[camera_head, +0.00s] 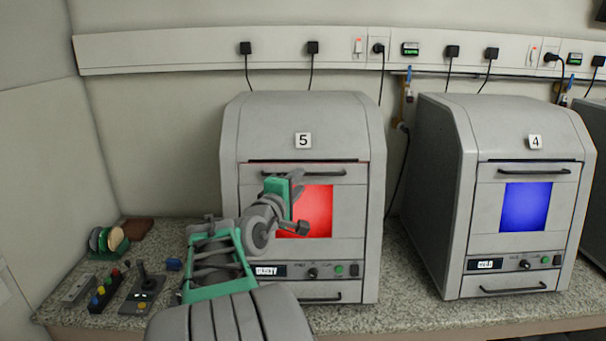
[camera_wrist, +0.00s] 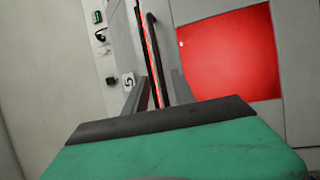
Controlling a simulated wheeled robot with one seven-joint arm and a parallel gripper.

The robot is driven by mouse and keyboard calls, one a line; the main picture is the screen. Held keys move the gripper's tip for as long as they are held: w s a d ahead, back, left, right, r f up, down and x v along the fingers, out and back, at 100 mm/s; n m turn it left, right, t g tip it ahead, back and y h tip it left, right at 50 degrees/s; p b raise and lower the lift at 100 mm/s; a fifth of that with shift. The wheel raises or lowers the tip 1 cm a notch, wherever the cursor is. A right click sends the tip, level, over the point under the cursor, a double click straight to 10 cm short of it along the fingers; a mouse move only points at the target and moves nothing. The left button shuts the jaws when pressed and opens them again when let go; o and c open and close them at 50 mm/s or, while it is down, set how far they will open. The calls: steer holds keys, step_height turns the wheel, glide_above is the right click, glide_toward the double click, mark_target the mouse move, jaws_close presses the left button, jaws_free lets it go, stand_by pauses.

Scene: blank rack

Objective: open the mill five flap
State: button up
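Mill five (camera_head: 303,118) is the grey machine with the label 5, left of centre in the head view. Its front flap (camera_head: 350,210) has a glowing red window and a dark bar handle (camera_head: 335,173) along its top edge. My gripper (camera_head: 298,180) is at this handle, in front of the window's upper left. In the wrist view the handle (camera_wrist: 150,40) runs between the two separated fingers of my gripper (camera_wrist: 160,85). A red strip shows along the flap's top edge there; I cannot tell if the flap is slightly ajar. My arm hides part of the mill's front.
Mill four (camera_head: 535,185), with a blue window, stands to the right with a gap between. A joystick box (camera_head: 141,290), a button strip (camera_head: 104,290) and coloured discs (camera_head: 106,240) lie on the counter at left. A socket rail (camera_head: 210,50) runs along the wall.

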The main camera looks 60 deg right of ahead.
mark_target(305, 175)
steer(key=d, duration=0.4)
steer(key=shift+w+d+f+p, duration=0.1)
steer(key=shift+w+d+p, duration=0.1)
steer(key=shift+p, duration=0.2)
steer(key=shift+c, duration=0.5)
jaws_close()
steer(key=shift+a, duration=0.1)
stand_by(0.4)
